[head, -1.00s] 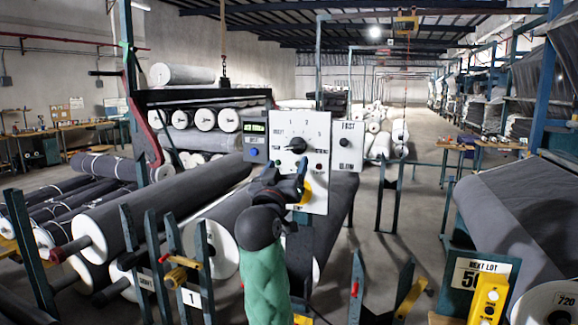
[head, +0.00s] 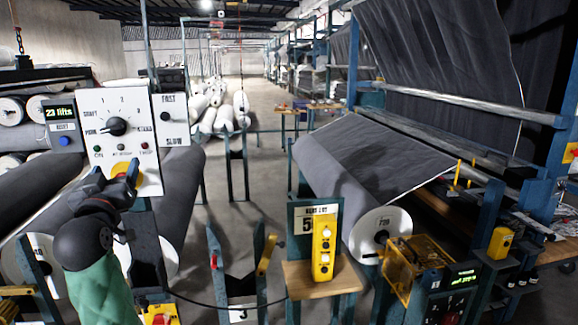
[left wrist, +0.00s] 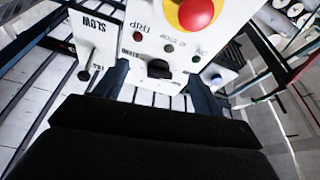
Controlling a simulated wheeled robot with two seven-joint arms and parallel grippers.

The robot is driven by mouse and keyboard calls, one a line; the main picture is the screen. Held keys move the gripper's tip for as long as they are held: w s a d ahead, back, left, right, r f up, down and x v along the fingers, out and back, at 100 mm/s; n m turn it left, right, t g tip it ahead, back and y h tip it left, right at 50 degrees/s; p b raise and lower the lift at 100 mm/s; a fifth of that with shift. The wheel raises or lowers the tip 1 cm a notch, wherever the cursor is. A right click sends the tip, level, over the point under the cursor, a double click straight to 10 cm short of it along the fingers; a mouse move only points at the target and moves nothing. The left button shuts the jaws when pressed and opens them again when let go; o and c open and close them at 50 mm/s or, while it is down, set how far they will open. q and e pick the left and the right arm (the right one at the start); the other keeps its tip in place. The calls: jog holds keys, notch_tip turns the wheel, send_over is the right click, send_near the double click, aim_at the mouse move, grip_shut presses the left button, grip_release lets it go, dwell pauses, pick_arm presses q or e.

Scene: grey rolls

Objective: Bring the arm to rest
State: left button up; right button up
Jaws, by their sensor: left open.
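My left gripper (head: 117,182) is in front of the lower part of a white control panel (head: 92,108), close to its yellow and red push button (head: 127,168). Its dark fingers partly cover the button in the head view. In the left wrist view, the gripper (left wrist: 162,85) is open, its two fingers apart with nothing held between them. The panel fills the space beyond the fingers there, with the red button (left wrist: 194,13) above. Whether the fingers touch the panel I cannot tell. My right gripper is not in view.
A small box with a green display (head: 61,113) and a FAST/SLOW box (head: 170,118) flank the panel. A yellow pendant (head: 323,246) stands on a small wooden shelf (head: 345,278). A large grey roll (head: 340,180) lies at right. The floor aisle (head: 262,170) is open.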

pick_arm(q)
jog(key=s+d+f+m+g+h, duration=0.2)
jog(key=d+f+g, duration=0.15)
jog(key=f, duration=0.75)
jog(key=s+d+f+m+g+h, duration=0.15)
jog(key=d+f, duration=0.25)
jog(key=f, duration=0.7)
jog(key=s+d+f+m+g+h, duration=0.1)
jog(key=s+d+f+g, duration=0.15)
jog(key=f, duration=0.95)
jog(key=s+d+f+m+g+h, duration=0.1)
jog(key=s+d+f+g, duration=0.4)
jog(key=s+f, duration=0.7)
jog(key=s+d+f+m+g+h, duration=0.15)
jog(key=s+d+f+g, duration=0.3)
jog(key=s+f, duration=0.8)
jog(key=s+d+f+g, duration=0.1)
jog(key=s+d+f, duration=0.1)
jog(key=f, duration=1.1)
jog(key=s+d+f+g, duration=0.1)
jog(key=s+d+f, duration=0.1)
jog(key=f, duration=1.2)
jog(key=shift+d+f, duration=0.2)
jog(key=shift+d, duration=0.1)
jog(key=shift+w, duration=0.15)
